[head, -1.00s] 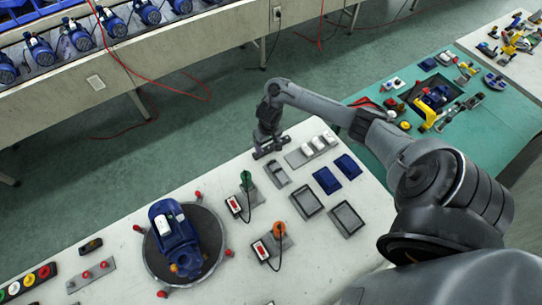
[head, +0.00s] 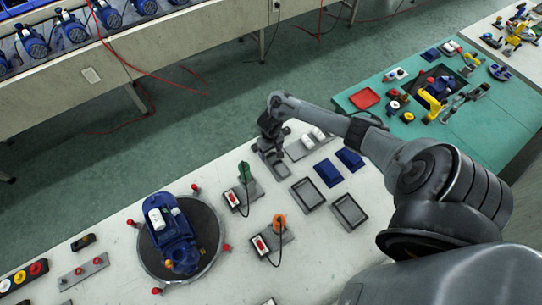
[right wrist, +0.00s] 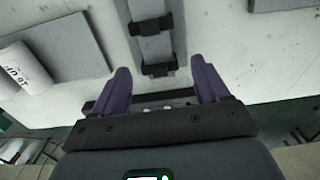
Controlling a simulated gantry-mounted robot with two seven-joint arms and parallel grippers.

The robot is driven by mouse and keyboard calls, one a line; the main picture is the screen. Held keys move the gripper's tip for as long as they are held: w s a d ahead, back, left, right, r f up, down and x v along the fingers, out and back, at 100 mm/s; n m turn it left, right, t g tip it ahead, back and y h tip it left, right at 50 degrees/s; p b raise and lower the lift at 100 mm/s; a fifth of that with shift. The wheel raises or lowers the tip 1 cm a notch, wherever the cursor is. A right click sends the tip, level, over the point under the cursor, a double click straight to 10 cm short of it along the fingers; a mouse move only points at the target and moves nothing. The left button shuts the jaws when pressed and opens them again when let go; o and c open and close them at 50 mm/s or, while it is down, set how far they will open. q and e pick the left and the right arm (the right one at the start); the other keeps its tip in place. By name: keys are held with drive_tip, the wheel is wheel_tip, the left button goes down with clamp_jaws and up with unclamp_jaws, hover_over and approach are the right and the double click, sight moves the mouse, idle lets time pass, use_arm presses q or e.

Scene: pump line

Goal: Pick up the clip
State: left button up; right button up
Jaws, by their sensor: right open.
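Two small black clips, a farther one (right wrist: 150,26) and a nearer one (right wrist: 158,70), sit across a narrow grey holder (right wrist: 146,6) in the right wrist view. My right gripper (right wrist: 162,84) is open and empty, its purple fingers either side of the holder's near end, close to the nearer clip. I see no contact with the clip. In the head view my right gripper (head: 268,147) is over the upper end of the grey holder (head: 280,168), partly hiding it; the clips are too small to tell apart there. My left gripper is not in view.
A green-topped tool (head: 244,170) stands to the left. A blue pump (head: 172,235) rests on a round turntable.

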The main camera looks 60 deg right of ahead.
drive_tip(key=shift+w+f, duration=0.1)
drive_tip(key=shift+f, duration=0.4)
drive_tip(key=shift+c, duration=0.4)
drive_tip(key=c, duration=1)
drive_tip(key=shift+r, duration=0.1)
drive_tip(key=shift+c, duration=0.2)
